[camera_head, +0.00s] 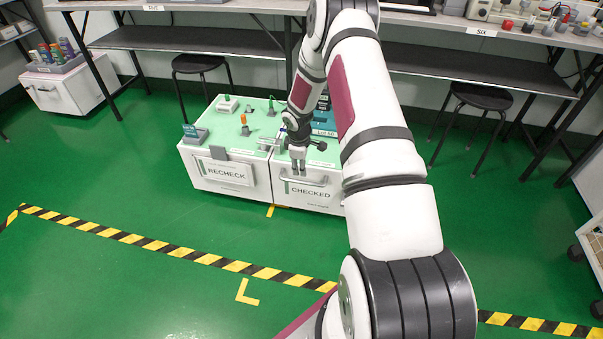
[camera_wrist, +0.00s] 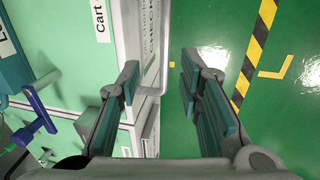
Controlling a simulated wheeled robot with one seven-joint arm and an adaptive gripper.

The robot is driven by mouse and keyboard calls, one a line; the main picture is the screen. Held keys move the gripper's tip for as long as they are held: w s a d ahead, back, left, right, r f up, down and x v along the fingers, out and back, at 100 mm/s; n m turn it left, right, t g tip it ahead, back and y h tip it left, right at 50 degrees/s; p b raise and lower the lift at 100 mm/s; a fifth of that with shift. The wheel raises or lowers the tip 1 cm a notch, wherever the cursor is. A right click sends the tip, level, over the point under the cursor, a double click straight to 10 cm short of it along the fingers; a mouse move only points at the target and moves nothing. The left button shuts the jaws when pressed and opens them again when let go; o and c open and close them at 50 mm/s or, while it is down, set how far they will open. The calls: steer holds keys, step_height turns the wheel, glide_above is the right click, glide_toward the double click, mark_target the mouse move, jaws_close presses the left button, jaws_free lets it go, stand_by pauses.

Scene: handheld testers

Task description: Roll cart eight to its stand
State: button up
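A low white cart with a pale green top (camera_head: 247,128) stands in front of the benches. Its front carries a RECHECK panel (camera_head: 225,172) on the left and a CHECKED panel (camera_head: 310,192) on the right. A bar handle (camera_head: 304,180) runs across the CHECKED side. My gripper (camera_head: 298,172) points down at this handle. In the wrist view my gripper (camera_wrist: 160,78) is open, one finger over the cart's front edge and the other over the floor. A light bar shows between the fingers; contact cannot be told. A "Cart" label (camera_wrist: 100,18) shows, its number out of view.
Testers and small tools stand on the cart top. Black and yellow floor tape (camera_head: 205,259) crosses in front, with a yellow corner mark (camera_head: 246,292) beyond it. Black stools (camera_head: 480,97) stand under the benches. Another white cart (camera_head: 72,90) is at far left. The green floor at left is clear.

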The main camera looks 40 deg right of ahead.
steer(key=shift+s+a+r, duration=0.1)
steer(key=shift+a+r, duration=0.05)
steer(key=shift+r, duration=0.75)
steer(key=shift+s+a+r, duration=0.1)
steer(key=shift+r, duration=0.8)
steer(key=s+a+r+m, duration=0.1)
steer(key=s+a+r, duration=0.3)
steer(key=r, duration=0.6)
steer(key=s+a+r+m+g+h, duration=0.15)
steer(key=s+a+r, duration=0.3)
steer(key=r, duration=0.55)
steer(key=s+a+r+m+t, duration=0.1)
steer(key=s+a+r+m, duration=0.2)
steer(key=r, duration=0.7)
steer(key=s+a+r+m+y, duration=0.1)
steer(key=s+a+r, duration=0.1)
steer(key=s+a, duration=0.6)
steer(key=s+a+r+m+y, duration=0.1)
steer(key=s+a+r, duration=0.2)
steer(key=s, duration=0.9)
steer(key=s+a+r+m+y, duration=0.1)
steer(key=s+a+r, duration=0.1)
steer(key=s+a, duration=0.55)
step_height(320, 180, up, 35)
steer(key=s+d+t+p, duration=0.1)
steer(key=d+t+p, duration=0.1)
steer(key=p, duration=3)
steer(key=shift+s+d+f+n+t, duration=0.25)
steer(key=shift+s+n+t, duration=0.15)
steer(key=shift+t, duration=0.25)
